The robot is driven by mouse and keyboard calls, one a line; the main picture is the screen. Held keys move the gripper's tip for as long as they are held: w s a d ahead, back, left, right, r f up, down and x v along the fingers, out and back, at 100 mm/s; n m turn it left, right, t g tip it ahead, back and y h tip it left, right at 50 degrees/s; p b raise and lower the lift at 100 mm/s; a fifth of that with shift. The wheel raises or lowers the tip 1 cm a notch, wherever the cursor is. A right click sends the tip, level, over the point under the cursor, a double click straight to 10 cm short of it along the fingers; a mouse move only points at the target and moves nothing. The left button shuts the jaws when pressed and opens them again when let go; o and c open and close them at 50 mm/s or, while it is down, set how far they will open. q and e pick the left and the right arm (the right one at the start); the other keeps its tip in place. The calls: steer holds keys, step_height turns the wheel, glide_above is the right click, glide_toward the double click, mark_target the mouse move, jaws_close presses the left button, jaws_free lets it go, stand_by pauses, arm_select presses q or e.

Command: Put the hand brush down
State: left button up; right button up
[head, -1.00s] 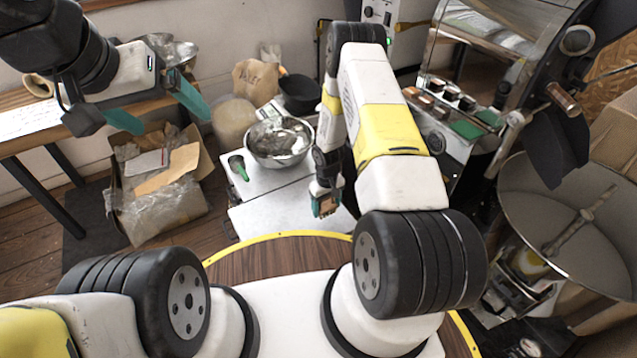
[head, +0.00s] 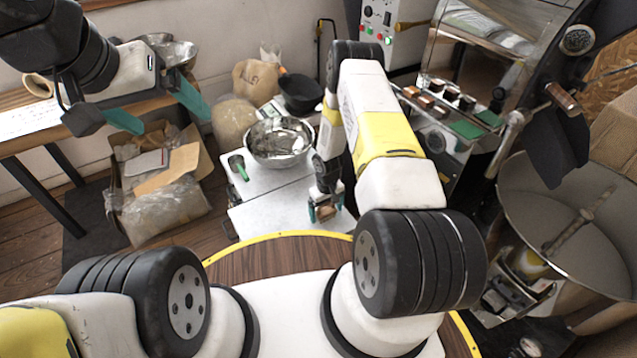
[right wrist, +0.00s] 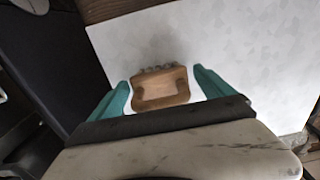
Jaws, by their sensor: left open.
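The hand brush (right wrist: 160,88) has a wooden body with a row of bristle tufts along its far edge. It is at the white worktop (right wrist: 240,40), between the teal fingers of my right gripper (right wrist: 163,92). Narrow gaps show on both sides of the brush, so the gripper is open around it. In the head view the brush (head: 325,212) is a small brown patch between the fingers of my right gripper (head: 326,208), low over the front of the white worktop (head: 270,215). Whether its underside touches the worktop is hard to tell. My left gripper (head: 157,108) is open and empty at the upper left.
A steel bowl (head: 281,150) and a green-handled tool (head: 240,168) are on the worktop's farther part. A black bowl (head: 300,92) stands behind. A cardboard box (head: 165,195) sits on the floor at left. The roaster's round pan (head: 575,235) is at right.

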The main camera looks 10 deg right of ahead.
step_height(320, 180, up, 12)
steer(key=shift+f, duration=0.2)
step_height(320, 180, up, 32)
steer(key=s+m+t, duration=0.2)
steer(key=s+t, duration=0.1)
steer(key=s+a+r+t+y, duration=0.1)
steer(key=s+r, duration=0.7)
steer(key=s, duration=0.2)
steer(key=s+a+r+m+t+y, duration=0.1)
steer(key=s+r+t, duration=0.1)
steer(key=s+r, duration=0.6)
steer(key=s, duration=0.3)
steer(key=shift+s+r, duration=0.15)
steer(key=shift+r, duration=0.25)
steer(key=shift+a, duration=0.1)
